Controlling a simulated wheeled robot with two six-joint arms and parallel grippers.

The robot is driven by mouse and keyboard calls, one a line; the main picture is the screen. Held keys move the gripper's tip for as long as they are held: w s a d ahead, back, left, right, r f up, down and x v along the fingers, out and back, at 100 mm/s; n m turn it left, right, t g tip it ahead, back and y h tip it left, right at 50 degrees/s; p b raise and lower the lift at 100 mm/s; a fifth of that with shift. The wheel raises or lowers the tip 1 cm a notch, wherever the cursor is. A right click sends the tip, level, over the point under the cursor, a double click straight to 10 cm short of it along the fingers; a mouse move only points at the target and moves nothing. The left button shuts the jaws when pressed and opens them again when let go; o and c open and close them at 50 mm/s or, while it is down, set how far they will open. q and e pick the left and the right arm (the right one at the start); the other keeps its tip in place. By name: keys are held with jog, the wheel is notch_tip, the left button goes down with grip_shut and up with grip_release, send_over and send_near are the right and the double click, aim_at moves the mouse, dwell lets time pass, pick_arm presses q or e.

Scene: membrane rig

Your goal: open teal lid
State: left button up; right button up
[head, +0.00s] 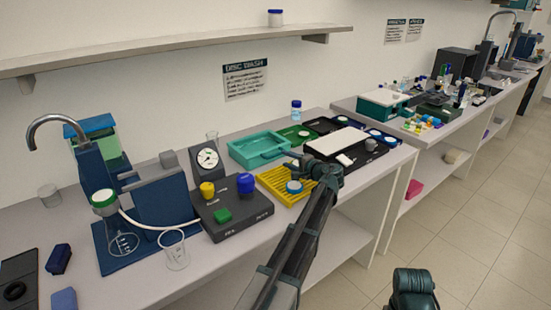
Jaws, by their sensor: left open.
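I cannot tell for sure which thing is the teal lid. A teal, shallow, open-topped tray (244,152) sits towards the back of the near bench. A teal box (378,109) with a flat white top stands on the farther bench. My left gripper (291,161) is open and points left, just in front of the teal tray and above the yellow rack (272,183). I see nothing between its fingers, though they are small and dark here. My right gripper is not in view.
A black box with coloured knobs (237,213), a gauge (207,158) and a glass beaker (174,251) stand left of my left arm. A white-topped black unit (335,142) is close to the right of the gripper. A shelf (170,49) runs above.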

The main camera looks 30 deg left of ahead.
aim_at(277, 155)
pick_arm(q)
jog(key=b+x, duration=0.1)
jog(key=x, duration=0.6)
jog(key=shift+w+a, duration=0.15)
jog(key=shift+a, duration=0.2)
grip_shut()
dwell(1.0)
